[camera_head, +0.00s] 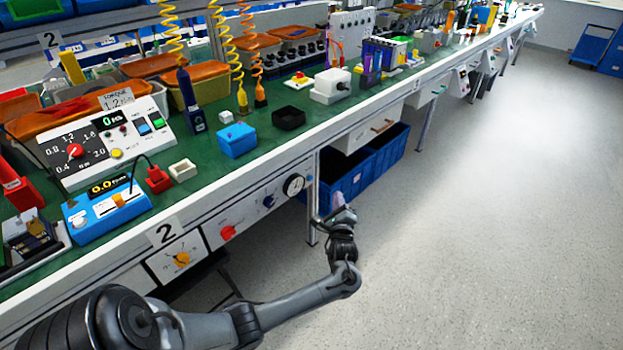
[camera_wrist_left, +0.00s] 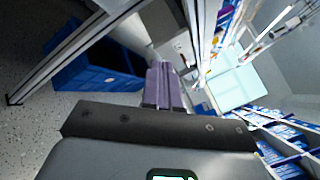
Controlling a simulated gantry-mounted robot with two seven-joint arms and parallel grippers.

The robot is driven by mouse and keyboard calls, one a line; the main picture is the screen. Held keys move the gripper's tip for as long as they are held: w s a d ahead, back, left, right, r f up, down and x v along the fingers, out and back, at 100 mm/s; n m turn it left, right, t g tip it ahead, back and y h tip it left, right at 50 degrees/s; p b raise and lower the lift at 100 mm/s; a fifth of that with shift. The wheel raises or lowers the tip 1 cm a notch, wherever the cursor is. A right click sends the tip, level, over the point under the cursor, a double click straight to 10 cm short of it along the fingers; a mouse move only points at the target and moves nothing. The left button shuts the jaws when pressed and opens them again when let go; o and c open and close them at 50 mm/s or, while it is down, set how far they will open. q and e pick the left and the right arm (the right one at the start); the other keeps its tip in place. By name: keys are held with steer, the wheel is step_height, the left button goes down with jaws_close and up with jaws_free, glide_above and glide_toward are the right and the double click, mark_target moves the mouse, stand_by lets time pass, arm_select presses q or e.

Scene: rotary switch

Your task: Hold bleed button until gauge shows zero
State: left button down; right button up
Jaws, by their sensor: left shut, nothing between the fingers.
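A round gauge (camera_head: 293,185) with a white face and dark rim sits on the front panel under the bench edge. Its needle is too small to read. On the same panel, left of the gauge, are a small blue knob or button (camera_head: 269,201) and a red one (camera_head: 228,232). I cannot tell which part is the bleed button. My left gripper (camera_head: 338,205) is in front of the bench, right of and below the gauge, touching nothing visible. Its fingers (camera_wrist_left: 164,86) are together and empty in the left wrist view. My right gripper is not in view.
Blue bins (camera_head: 387,158) stand under the bench behind my left gripper; one also shows in the left wrist view (camera_wrist_left: 95,75). A yellow rotary switch (camera_head: 182,259) is on a white panel at left. The green benchtop (camera_head: 255,172) is cluttered. The floor at right is clear.

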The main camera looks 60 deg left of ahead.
mark_target(310, 178)
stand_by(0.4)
arm_select(q)
steer(key=s+a+b, duration=0.1)
steer(key=s+a, duration=0.1)
steer(key=a, duration=0.6)
steer(key=shift+s+a+b, duration=0.2)
steer(key=shift+s+b, duration=0.1)
steer(key=shift+b, duration=0.1)
stand_by(0.6)
stand_by(1.0)
steer(key=shift+a+r, duration=0.1)
